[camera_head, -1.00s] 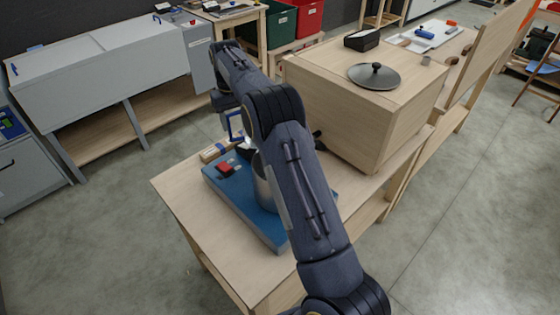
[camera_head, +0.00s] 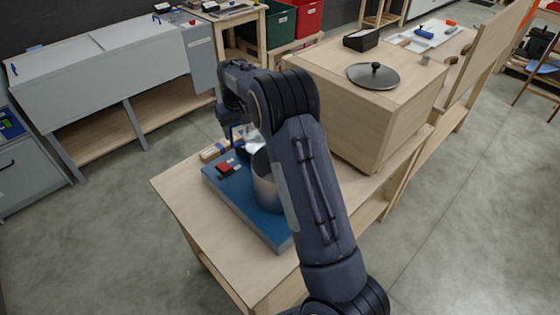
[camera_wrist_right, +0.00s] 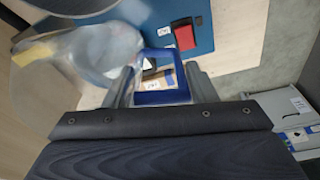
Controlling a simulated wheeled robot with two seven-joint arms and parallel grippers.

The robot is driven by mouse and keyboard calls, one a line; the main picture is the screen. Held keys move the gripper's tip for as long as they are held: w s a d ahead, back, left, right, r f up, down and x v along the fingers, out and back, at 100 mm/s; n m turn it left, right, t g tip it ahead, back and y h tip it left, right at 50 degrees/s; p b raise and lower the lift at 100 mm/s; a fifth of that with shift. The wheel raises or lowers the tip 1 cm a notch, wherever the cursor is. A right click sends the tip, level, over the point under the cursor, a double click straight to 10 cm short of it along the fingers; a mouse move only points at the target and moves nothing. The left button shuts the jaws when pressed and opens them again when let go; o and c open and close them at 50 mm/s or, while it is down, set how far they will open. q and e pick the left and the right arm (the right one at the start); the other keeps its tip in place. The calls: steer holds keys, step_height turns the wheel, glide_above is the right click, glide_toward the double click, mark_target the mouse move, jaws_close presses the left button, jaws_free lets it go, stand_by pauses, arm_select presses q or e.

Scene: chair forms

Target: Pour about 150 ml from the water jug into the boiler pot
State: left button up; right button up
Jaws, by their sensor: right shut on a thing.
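The boiler pot (camera_head: 266,188) is a silver cylinder on a blue base (camera_head: 232,200) on the wooden table; my right arm hides its right side. Its grey curved edge (camera_wrist_right: 75,5) shows at the top left of the right wrist view. The water jug (camera_wrist_right: 95,55) is clear with a blue handle (camera_wrist_right: 163,96). My right gripper (camera_wrist_right: 163,85) is shut on that handle and holds the jug beside the pot. In the head view the jug (camera_head: 252,142) is partly hidden behind my arm. It looks tilted toward the pot; I cannot make out any water stream. My left gripper is out of view.
A red switch (camera_head: 226,168) sits on the blue base. A wooden cabinet (camera_head: 375,120) stands behind on the right, with a dark lid (camera_head: 373,76) on top. The table's front-left surface (camera_head: 190,200) is clear.

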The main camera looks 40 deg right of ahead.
steer(key=s+t, duration=0.1)
steer(key=t, duration=0.1)
steer(key=s+r+t+h, duration=0.1)
steer(key=s+t, duration=0.1)
steer(key=t, duration=0.1)
steer(key=s+t, duration=0.1)
steer(key=t, duration=0.2)
steer(key=shift+s+a+r, duration=0.3)
steer(key=shift+a+r, duration=0.05)
steer(key=shift+r, duration=0.05)
steer(key=shift+t, duration=0.3)
steer(key=shift+s+r+t+h, duration=0.1)
steer(key=shift+r+t+h, duration=0.15)
steer(key=shift+t, duration=0.35)
steer(key=shift+s+r+t+b, duration=0.15)
steer(key=shift+t+b, duration=0.25)
steer(key=shift+b, duration=0.2)
steer(key=shift+s+a+f+t+h+b, duration=0.15)
steer(key=shift+t+b, duration=0.25)
steer(key=shift+b, duration=0.5)
steer(key=shift+d+f+t+h+b, duration=0.15)
steer(key=shift+t+b, duration=0.25)
steer(key=shift+b, duration=0.45)
stand_by(1.6)
